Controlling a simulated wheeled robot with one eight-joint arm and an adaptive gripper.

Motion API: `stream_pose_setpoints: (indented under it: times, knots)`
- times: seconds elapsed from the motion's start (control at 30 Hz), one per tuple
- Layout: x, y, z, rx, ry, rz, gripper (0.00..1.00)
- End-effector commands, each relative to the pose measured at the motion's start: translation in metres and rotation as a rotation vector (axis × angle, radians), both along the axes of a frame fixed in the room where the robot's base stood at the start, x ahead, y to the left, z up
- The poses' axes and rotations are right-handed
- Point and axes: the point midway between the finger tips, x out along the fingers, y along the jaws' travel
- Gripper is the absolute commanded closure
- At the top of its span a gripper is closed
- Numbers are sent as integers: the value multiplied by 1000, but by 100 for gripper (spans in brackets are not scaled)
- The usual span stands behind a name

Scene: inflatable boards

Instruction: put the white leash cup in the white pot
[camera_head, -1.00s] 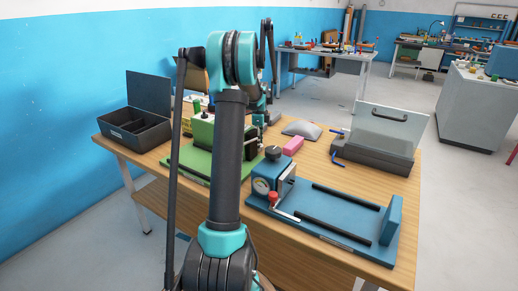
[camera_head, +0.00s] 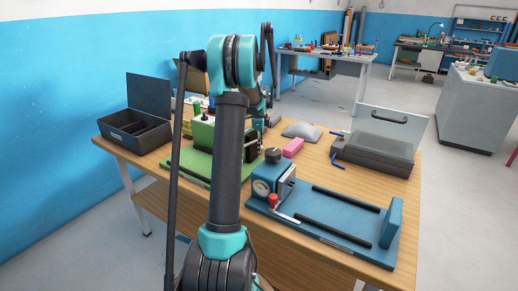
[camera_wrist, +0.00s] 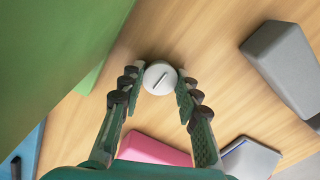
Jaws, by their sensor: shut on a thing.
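The white leash cup (camera_wrist: 160,77) shows in the wrist view as a small round white piece with a dark bar across its face. My gripper (camera_wrist: 159,88) has its two green fingers on either side of it and is shut on it. Wood tabletop shows around it; the height of the cup above the table is hard to tell. In the head view my arm hides most of the gripper and the cup. I cannot make out the white pot in either view.
A pink block (camera_wrist: 150,149) and a grey wedge (camera_wrist: 284,62) lie nearby on the table (camera_head: 400,180). A green device (camera_head: 200,132) stands left, a blue fixture (camera_head: 330,220) in front, a dark open box (camera_head: 136,130) far left, a clear-lidded case (camera_head: 375,160) right.

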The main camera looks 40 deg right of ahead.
Motion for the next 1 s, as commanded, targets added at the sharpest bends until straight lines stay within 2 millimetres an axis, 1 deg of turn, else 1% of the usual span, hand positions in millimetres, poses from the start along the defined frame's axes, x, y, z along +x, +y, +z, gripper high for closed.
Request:
stream_pose_setpoints:
  times: [0.17,0.27,0.37,0.6,0.7,0.8,0.9,1.0]
  knots:
    - [0,0,10,0,0,0,86]
    - [0,0,23,0,0,0,86]
    - [0,0,43,0,0,0,86]
    - [0,0,111,0,0,0,86]
    - [0,0,137,0,0,0,86]
    - [0,0,159,0,0,0,86]
    - [0,0,177,0,0,0,86]
    - [0,0,189,0,0,0,86]
